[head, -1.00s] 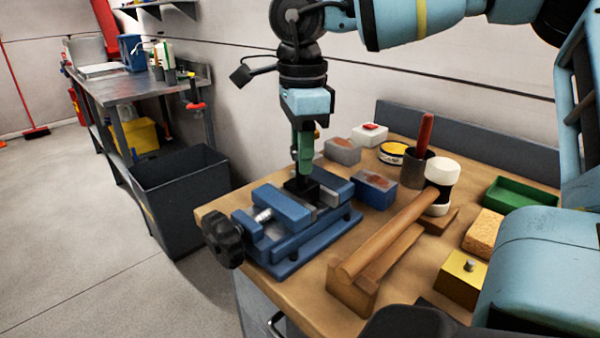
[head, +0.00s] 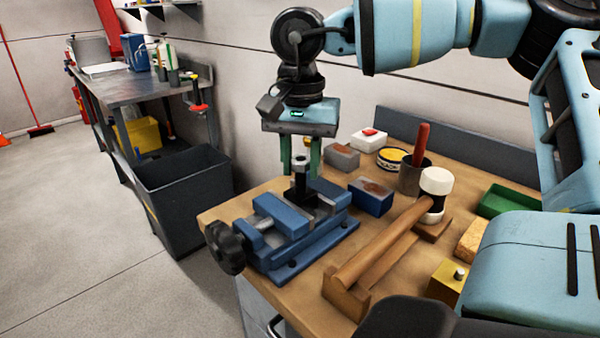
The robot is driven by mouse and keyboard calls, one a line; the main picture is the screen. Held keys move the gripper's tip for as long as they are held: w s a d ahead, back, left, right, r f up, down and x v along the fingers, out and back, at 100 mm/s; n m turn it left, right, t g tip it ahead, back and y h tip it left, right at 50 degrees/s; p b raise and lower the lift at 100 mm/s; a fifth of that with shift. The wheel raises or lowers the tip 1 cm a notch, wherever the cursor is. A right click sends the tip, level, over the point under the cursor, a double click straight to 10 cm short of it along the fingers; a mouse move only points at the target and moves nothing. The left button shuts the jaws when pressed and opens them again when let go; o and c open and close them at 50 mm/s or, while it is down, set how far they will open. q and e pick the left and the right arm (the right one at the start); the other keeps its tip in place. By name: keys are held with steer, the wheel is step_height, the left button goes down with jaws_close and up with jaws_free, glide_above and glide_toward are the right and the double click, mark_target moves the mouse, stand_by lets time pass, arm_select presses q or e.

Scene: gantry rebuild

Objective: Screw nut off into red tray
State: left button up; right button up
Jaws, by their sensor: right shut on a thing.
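The blue vise (head: 285,235) stands at the table's near left corner. A dark bolt (head: 300,185) stands upright from its jaws, with a grey nut (head: 301,162) at its top. My right gripper (head: 301,163) points straight down over the vise, its green fingers on either side of the nut and shut on it. I cannot tell how far the nut sits on the thread. I see no red tray. My left gripper is not in view.
A hammer (head: 385,245) lies right of the vise. Behind are a blue box (head: 371,197), a grey pot (head: 410,178) and a round tin (head: 392,160). A green tray (head: 505,200) is at right. A black bin (head: 180,195) stands on the floor at left.

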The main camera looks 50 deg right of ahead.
mark_target(301, 159)
steer(key=n, duration=0.5)
steer(key=shift+n+p, duration=0.3)
steer(key=shift+p, duration=0.05)
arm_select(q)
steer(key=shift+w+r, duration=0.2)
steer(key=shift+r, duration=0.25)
arm_select(e)
steer(key=shift+r, duration=0.15)
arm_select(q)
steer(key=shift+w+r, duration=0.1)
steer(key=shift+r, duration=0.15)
arm_select(e)
steer(key=shift+r, duration=0.35)
arm_select(q)
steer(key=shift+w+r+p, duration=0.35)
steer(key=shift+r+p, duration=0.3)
steer(key=shift+p, duration=0.25)
arm_select(e)
steer(key=shift+r, duration=1.05)
